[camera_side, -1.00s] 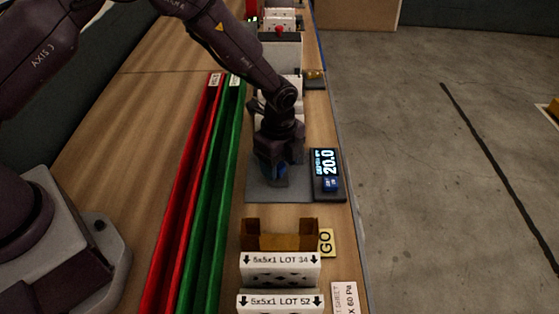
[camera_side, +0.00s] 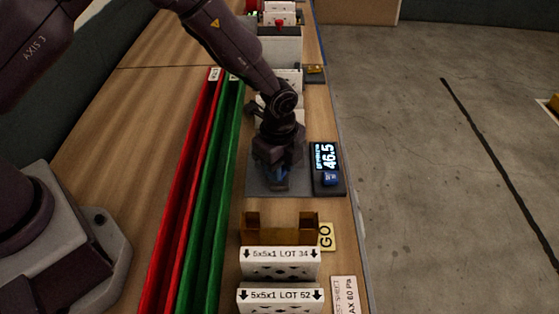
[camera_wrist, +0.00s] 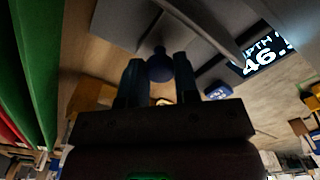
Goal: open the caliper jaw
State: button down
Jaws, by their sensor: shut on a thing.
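A grey plate (camera_side: 300,184) lies on the bench in the side view, and my gripper (camera_side: 274,180) is low over it. In the wrist view my gripper (camera_wrist: 158,78) has its two fingers on either side of a dark blue round knob (camera_wrist: 160,66) and is shut on it. The knob is probably the caliper jaw's handle; the rest of the caliper is mostly hidden by my gripper in the side view. A black readout (camera_side: 326,160) beside the plate shows 46.5. Its bright screen (camera_wrist: 262,58) also shows in the wrist view.
Red (camera_side: 190,170) and green (camera_side: 216,170) troughs run along the left. More boxes stand behind my gripper.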

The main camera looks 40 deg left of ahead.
jog(key=c, duration=0.9)
grip_release()
jog(key=shift+s+d, duration=0.25)
jog(key=shift+o, duration=0.3)
jog(key=shift+w, duration=0.1)
notch_tip(320, 180, up, 13)
